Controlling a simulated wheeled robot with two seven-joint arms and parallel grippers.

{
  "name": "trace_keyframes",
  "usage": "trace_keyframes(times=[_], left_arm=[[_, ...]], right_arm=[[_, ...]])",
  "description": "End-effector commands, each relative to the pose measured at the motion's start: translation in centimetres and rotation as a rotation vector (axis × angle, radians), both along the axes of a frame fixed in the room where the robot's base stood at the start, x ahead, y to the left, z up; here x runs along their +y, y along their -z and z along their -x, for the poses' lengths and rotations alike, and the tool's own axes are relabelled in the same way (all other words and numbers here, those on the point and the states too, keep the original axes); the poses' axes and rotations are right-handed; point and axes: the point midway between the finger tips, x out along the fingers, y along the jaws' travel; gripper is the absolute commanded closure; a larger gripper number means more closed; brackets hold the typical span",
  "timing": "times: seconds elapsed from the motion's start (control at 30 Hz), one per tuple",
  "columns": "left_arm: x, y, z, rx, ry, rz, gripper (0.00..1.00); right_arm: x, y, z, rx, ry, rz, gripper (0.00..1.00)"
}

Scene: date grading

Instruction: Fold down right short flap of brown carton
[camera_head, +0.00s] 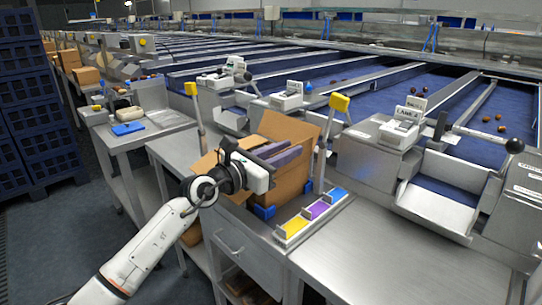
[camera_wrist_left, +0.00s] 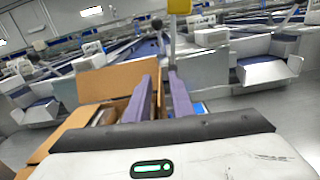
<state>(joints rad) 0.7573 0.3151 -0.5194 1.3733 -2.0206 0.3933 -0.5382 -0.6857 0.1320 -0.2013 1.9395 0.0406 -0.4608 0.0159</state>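The brown carton (camera_head: 292,187) stands on the steel bench. One of its flaps (camera_head: 290,128) stands raised at the back, and another (camera_head: 205,163) sticks out at the left. The raised flap also shows in the left wrist view (camera_wrist_left: 118,80). My left gripper (camera_head: 296,151) reaches over the carton's opening from the left. The gripper and wrist hide part of the opening and the near side. I cannot tell whether a finger touches a flap. My right gripper is out of view.
A tray with yellow, purple and blue blocks (camera_head: 292,228) sits right of the carton. Blue corner brackets (camera_head: 264,212) stand at its base. Posts with yellow heads (camera_head: 340,103) rise nearby. The bench at the front right (camera_head: 370,250) is clear. Sorting lanes lie behind.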

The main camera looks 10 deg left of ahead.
Motion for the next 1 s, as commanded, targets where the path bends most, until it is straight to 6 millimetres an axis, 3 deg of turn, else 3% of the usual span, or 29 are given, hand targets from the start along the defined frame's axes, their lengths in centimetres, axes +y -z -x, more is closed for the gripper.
trace_keyframes(times=[0.2,0.43,1.0], left_arm=[[2.6,0.1,3.5,0.001,-0.001,-0.002,0.79],[4.5,0.0,6.1,0.0,-0.001,0.0,0.79],[5.0,0.0,6.8,0.001,-0.001,0.001,0.79]], right_arm=[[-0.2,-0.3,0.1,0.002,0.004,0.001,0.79],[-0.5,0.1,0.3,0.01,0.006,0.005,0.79],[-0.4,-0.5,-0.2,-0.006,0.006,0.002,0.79]])
